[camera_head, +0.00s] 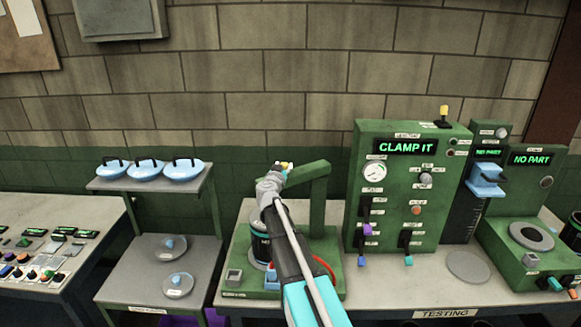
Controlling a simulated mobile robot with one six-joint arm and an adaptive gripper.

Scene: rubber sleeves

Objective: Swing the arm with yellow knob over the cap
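A green fixture has an upright post with a bar (308,172) reaching left from its top. A small yellow knob (290,166) shows at the bar's left end. My gripper (281,170) is at this knob, seen from behind and very small. I cannot tell whether its fingers are open, shut or touching the knob. A dark cylinder (260,250) with teal bands stands on the fixture's base, below and left of the bar's end. My arm hides part of the cylinder and its top, so I cannot make out a cap there.
A green panel (395,240) reading "CLAMP IT" stands right of the fixture, with levers and a gauge. Farther right is a "NO PART" station (530,235). A shelf (150,262) with blue lidded dishes stands left. The bench front (385,292) is mostly clear.

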